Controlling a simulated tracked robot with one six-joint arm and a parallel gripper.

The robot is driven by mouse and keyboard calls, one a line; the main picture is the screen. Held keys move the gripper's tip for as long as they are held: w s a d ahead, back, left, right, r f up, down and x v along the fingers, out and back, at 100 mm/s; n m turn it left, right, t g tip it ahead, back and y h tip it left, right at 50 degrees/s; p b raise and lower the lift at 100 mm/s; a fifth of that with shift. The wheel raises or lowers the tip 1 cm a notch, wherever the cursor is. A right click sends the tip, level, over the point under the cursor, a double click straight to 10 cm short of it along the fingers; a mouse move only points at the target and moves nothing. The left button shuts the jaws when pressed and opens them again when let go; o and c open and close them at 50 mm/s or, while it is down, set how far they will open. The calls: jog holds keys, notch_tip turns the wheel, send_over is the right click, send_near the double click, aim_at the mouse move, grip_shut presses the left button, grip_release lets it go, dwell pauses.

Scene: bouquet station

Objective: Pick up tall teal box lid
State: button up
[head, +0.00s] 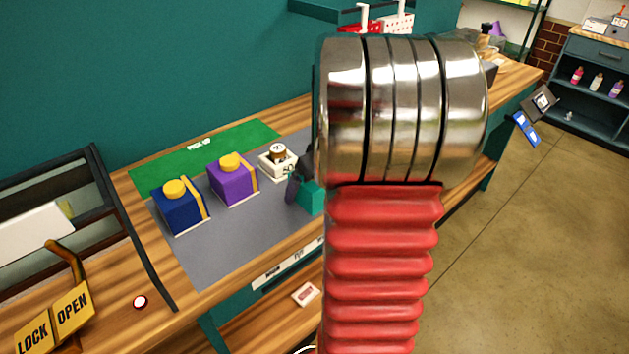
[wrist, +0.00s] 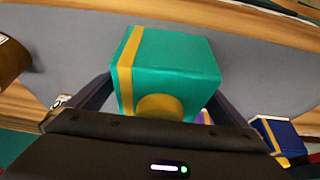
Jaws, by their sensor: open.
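The teal box (wrist: 175,65) with a yellow band and a round yellow knob (wrist: 158,106) fills the middle of the wrist view. I cannot make out a seam between its lid and body there. My gripper (wrist: 163,84) is open, with one dark finger on each side of the teal box; whether either finger touches it I cannot tell. In the head view, only a lower part of the teal box (head: 313,201) shows, and my own arm hides the rest. One dark finger of my gripper (head: 296,184) shows at its left there.
A blue box (head: 180,206) and a purple box (head: 233,180), both with yellow knobs, stand left on the grey mat (head: 205,252). A small white holder (head: 277,162) sits behind. A black-framed case (head: 130,225) and yellow LOCK/OPEN signs (head: 55,318) are at far left.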

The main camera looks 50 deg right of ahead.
jog(key=c, duration=1.1)
jog(key=shift+r, duration=0.1)
notch_tip(320, 180, up, 10)
jog(key=shift+f, duration=0.2)
jog(key=shift+r, duration=0.15)
jog(key=shift+s, duration=0.1)
dwell(0.5)
